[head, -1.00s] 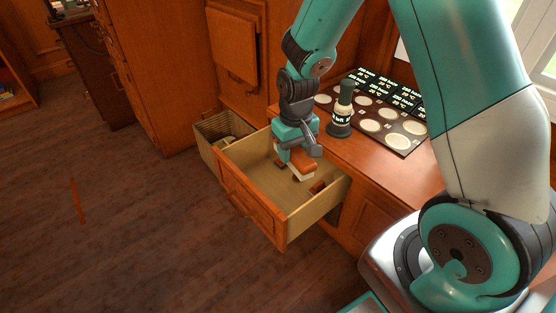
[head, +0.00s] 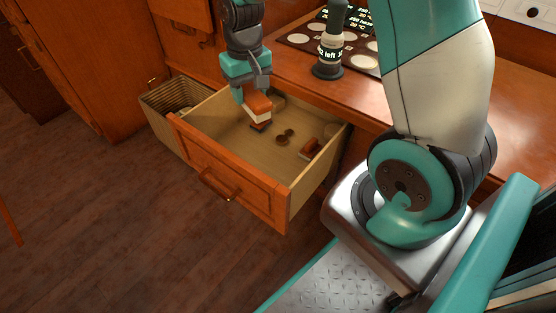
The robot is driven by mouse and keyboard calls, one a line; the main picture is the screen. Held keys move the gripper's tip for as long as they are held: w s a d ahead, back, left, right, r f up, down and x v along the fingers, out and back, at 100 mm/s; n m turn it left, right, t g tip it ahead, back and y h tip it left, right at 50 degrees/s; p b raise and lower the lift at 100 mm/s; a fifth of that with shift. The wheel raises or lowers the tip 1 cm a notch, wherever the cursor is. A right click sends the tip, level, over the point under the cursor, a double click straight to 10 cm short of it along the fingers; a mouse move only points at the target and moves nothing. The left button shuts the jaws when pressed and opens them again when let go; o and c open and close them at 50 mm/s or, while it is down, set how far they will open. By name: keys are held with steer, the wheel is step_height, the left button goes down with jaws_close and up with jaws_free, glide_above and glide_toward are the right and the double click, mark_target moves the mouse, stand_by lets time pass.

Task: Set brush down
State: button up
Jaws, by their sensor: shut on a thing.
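My gripper (head: 252,92) is shut on the brush (head: 257,105), an orange-brown block with a pale band below. The gripper holds it pointing down inside the open wooden drawer (head: 232,165), toward its back left. A dark patch (head: 260,127) lies right under the brush; I cannot tell whether it is a separate thing, or whether the brush touches the drawer floor.
In the drawer lie small dark round pieces (head: 285,136), a reddish-brown block (head: 310,147) and a round pale thing (head: 278,99). A basket (head: 168,105) stands left of the drawer. On the desk (head: 400,105) stand a dark lettered device (head: 329,52) and a board with pale discs (head: 300,38).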

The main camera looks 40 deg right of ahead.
step_height(320, 180, down, 3)
steer(key=shift+d+r+b, duration=0.15)
steer(key=shift+b, duration=1.05)
step_height(320, 180, down, 20)
steer(key=b, duration=1.1)
steer(key=shift+s+r, duration=0.1)
steer(key=shift+r, duration=0.2)
steer(key=o, duration=0.9)
steer(key=shift+o, duration=0.2)
